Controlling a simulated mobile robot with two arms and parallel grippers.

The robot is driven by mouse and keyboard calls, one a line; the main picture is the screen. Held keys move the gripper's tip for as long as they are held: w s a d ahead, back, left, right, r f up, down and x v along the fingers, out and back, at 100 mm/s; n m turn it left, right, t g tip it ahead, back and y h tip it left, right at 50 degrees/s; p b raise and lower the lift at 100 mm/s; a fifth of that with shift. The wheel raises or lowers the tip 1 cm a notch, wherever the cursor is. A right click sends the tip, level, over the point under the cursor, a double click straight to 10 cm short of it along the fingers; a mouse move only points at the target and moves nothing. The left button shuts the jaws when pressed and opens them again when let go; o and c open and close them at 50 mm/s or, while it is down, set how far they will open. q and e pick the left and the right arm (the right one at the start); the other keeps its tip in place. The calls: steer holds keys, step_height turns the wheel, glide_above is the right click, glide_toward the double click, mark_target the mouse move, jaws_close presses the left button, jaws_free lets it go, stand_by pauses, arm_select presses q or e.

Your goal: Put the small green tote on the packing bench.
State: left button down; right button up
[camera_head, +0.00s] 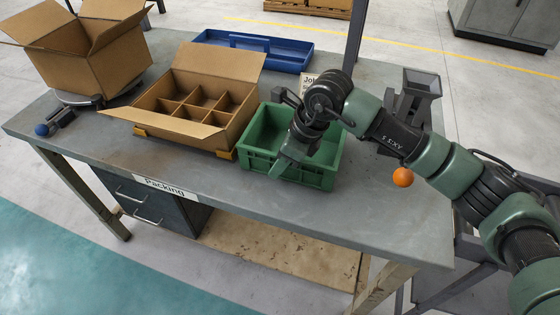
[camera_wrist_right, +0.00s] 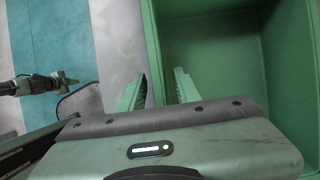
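The small green tote (camera_head: 317,179) stands upright on the packing bench (camera_head: 390,207), close to its front edge and right of the divided carton. It looks empty where I can see inside. My right gripper (camera_head: 279,167) reaches down at the tote's near left side. In the right wrist view, its two fingers (camera_wrist_right: 158,88) stand apart on either side of the tote wall (camera_wrist_right: 153,45), one inside and one outside, with gaps visible. My left gripper (camera_wrist_right: 68,79) shows small at the left of that view, away from the tote; its opening is unclear.
A divided carton (camera_head: 222,137) is close left of the tote. An open box (camera_head: 70,72) stands at the far left, a blue tray (camera_head: 290,56) behind. A dark grey fixture (camera_head: 412,96) and an orange ball (camera_head: 403,177) are at the right. The bench front right is clear.

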steer(key=b+v, duration=0.1)
steer(key=v, duration=1.1)
steer(key=shift+r+b, duration=0.15)
steer(key=shift+b, duration=0.2)
